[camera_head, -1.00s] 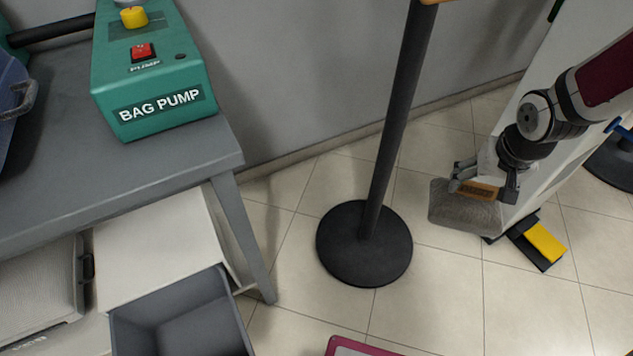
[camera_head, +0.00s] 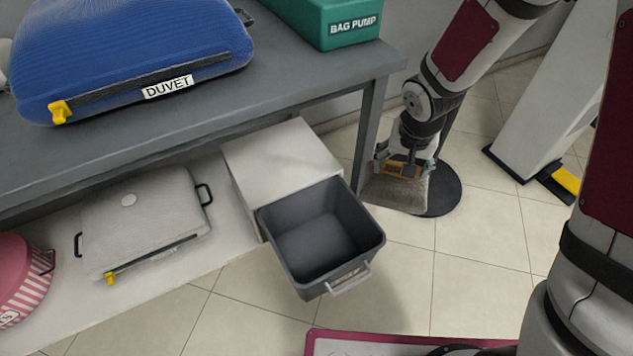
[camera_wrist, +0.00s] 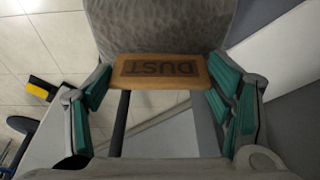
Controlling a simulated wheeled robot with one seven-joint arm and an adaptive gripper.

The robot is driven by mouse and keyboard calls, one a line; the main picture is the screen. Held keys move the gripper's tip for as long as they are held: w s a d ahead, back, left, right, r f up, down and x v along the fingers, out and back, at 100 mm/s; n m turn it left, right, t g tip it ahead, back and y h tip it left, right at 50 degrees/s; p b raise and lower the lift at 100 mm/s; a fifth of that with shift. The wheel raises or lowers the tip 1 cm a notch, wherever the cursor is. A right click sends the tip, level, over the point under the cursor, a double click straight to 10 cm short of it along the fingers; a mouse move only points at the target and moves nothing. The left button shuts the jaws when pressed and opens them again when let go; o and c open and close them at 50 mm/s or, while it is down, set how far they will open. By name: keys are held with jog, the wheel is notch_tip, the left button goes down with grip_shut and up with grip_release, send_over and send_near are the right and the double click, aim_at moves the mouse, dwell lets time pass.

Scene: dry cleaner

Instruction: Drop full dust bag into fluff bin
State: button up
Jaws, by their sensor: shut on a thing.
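The dust bag (camera_head: 396,192) is grey and hangs below my gripper (camera_head: 405,165), to the right of the bin and at the table leg. In the wrist view its brown tab (camera_wrist: 158,71), marked DUST, sits between the green finger pads of my gripper (camera_wrist: 160,90), with the grey cloth of the bag (camera_wrist: 165,25) beyond. My gripper is shut on the bag. The fluff bin (camera_head: 318,233) is a dark grey open box with a pale front handle and a label too small to read. It looks empty inside.
A white box (camera_head: 281,157) stands behind the bin. The grey table (camera_head: 222,112) bears a blue duvet bag (camera_head: 135,55) and a green bag pump (camera_head: 335,22). A grey case (camera_head: 143,222) and striped pink box (camera_head: 20,280) sit on the low shelf. A dark round post base (camera_head: 445,190) is behind the dust bag.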

jog(key=s+a+f+m+g+h+p, duration=0.1)
jog(key=s+a+m+p, duration=0.3)
jog(key=a, duration=0.5)
jog(key=s+a+f+m+h+p, duration=0.1)
jog(key=a+m+p, duration=0.1)
jog(key=a+m, duration=0.5)
notch_tip(320, 180, down, 6)
jog(key=a+n+b, duration=0.1)
jog(key=n+b, duration=0.1)
jog(key=b, duration=0.2)
jog(key=shift+a, duration=0.3)
jog(key=shift+s, duration=0.1)
jog(key=o, duration=1.7)
jog(key=shift+c, duration=0.2)
jog(key=shift+r, duration=0.15)
jog(key=v, duration=1.1)
jog(key=shift+r, duration=0.45)
